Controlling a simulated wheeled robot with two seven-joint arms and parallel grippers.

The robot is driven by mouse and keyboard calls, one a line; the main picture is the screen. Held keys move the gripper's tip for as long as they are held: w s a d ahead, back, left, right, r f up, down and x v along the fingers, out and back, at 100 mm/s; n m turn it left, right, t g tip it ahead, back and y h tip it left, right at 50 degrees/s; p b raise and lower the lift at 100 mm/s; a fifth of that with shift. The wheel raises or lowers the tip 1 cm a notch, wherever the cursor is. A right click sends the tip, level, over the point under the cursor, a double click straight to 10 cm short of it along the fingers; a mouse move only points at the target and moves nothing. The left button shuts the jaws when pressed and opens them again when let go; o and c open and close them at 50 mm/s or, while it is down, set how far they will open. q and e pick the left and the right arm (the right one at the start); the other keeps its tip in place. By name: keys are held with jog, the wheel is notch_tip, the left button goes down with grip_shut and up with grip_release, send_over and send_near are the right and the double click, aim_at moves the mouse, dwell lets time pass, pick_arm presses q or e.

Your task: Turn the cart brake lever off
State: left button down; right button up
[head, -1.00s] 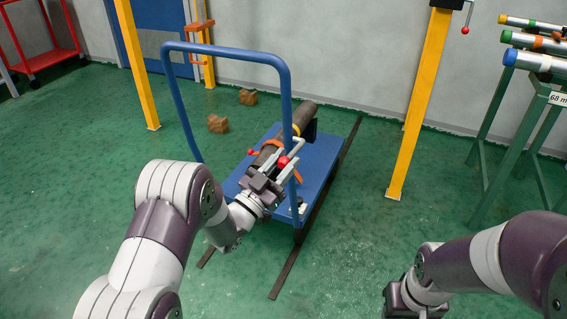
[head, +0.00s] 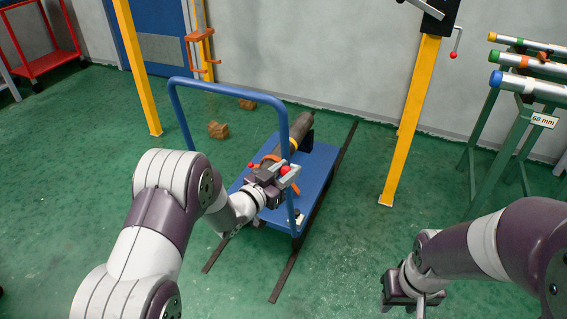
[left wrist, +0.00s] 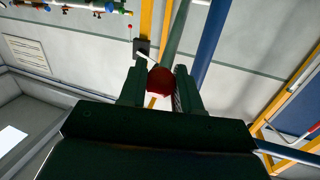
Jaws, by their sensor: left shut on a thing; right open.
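The blue cart (head: 318,172) stands on the green floor with its tall blue handle frame (head: 230,82) on the near side. The brake lever's red knob (head: 284,169) is at the cart's near right, by the handle upright. My left gripper (head: 287,178) is shut on it. In the left wrist view the red ball knob (left wrist: 160,80) sits between the two dark fingers. Most of the lever's shaft and its pivot are hidden by my gripper. My right gripper (head: 408,300) is open and empty, low at the right, away from the cart.
A dark pipe (head: 296,132) with an orange strap lies on the cart. Dark rails (head: 294,272) run along the floor beside it. Yellow posts (head: 411,120) stand behind, and a green pipe rack (head: 500,130) stands at the right. The floor in front is clear.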

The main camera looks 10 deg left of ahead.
pick_arm(q)
jog(key=r+p, duration=0.1)
jog(key=w+r+g+p, duration=0.1)
jog(key=p, duration=0.1)
jog(key=shift+d+y, duration=0.15)
jog(key=shift+y, duration=0.15)
jog(key=shift+w+g+p, duration=0.2)
jog(key=shift+g+p, duration=0.2)
jog(key=shift+p, duration=0.05)
pick_arm(e)
jog(key=shift+r, duration=2.65)
pick_arm(q)
jog(key=shift+f, duration=0.1)
jog(key=c, duration=0.8)
grip_release()
jog(key=shift+d, duration=0.1)
jog(key=shift+s+a, duration=0.25)
jog(key=p+v, duration=0.1)
jog(key=v, duration=1.1)
jog(key=shift+p, duration=0.35)
pick_arm(e)
jog(key=shift+r, duration=0.85)
pick_arm(q)
jog(key=shift+d, duration=0.15)
